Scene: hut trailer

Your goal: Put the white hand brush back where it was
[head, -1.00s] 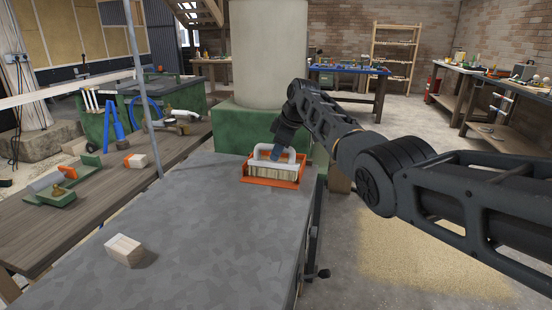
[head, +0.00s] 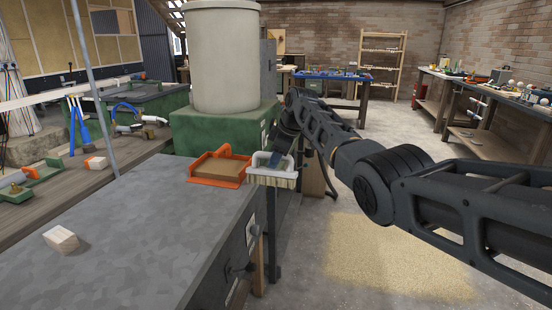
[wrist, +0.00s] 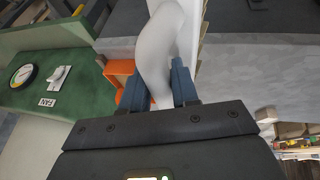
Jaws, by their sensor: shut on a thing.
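The white hand brush (head: 272,179) has a white handle and pale bristles pointing down. My gripper (head: 278,160) is shut on its handle and holds it level beside the right edge of the grey table. In the wrist view my gripper's blue fingers (wrist: 158,88) stand on either side of the white handle (wrist: 158,50). An orange dustpan-like tray (head: 219,168) sits on the table just left of the brush, with a brown surface inside. Part of the tray also shows in the wrist view (wrist: 117,72), behind the fingers.
The grey table (head: 150,225) carries a pale wood block (head: 61,239) at its left. A green machine base (head: 225,130) with a thick pale column (head: 232,60) stands behind the tray. Sawdust (head: 400,255) lies on open floor at right.

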